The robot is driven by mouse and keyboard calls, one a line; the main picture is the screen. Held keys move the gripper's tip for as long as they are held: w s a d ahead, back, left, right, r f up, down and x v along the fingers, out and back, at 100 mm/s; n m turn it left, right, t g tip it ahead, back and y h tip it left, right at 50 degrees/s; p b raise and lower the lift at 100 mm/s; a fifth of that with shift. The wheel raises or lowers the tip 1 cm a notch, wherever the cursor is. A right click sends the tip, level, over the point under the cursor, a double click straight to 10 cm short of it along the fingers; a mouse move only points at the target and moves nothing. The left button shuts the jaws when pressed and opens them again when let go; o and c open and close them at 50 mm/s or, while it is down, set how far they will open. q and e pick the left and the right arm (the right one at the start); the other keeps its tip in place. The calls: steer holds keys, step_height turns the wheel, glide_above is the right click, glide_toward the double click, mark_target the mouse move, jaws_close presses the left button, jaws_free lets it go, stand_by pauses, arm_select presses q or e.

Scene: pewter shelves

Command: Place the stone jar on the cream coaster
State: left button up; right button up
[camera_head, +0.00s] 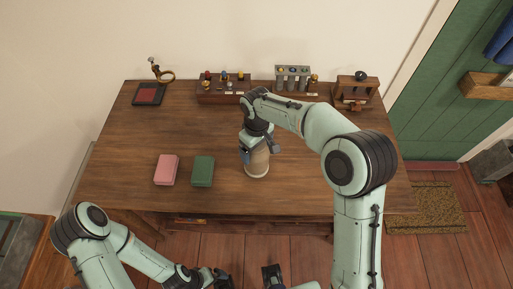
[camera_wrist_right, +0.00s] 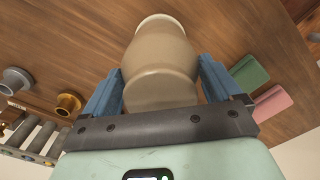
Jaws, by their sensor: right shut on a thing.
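The stone jar (camera_head: 258,162) is a rounded beige vessel over the front middle of the table. It also shows in the right wrist view (camera_wrist_right: 160,52), between the two blue fingers. My right gripper (camera_head: 257,151) is shut on the jar from above. The jar looks upright, with its base at or close to the tabletop; I cannot tell if it touches. A pale rim shows at the base, and I cannot tell if it is the jar or the cream coaster. No coaster is clearly visible elsewhere. My left gripper (camera_head: 270,276) is partly cut off at the bottom edge.
A pink box (camera_head: 166,170) and a green box (camera_head: 202,171) lie left of the jar. Racks with small items (camera_head: 222,90) (camera_head: 292,82), a wooden stand (camera_head: 354,90) and a dark red pad (camera_head: 149,94) line the back. The table's left middle is clear.

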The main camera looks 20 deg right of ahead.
steer(key=shift+f, duration=0.1)
steer(key=o, duration=1.2)
steer(key=shift+f, duration=0.1)
step_height(320, 180, up, 12)
steer(key=shift+r+p, duration=0.25)
steer(key=shift+p, duration=0.6)
steer(key=shift+f, duration=0.1)
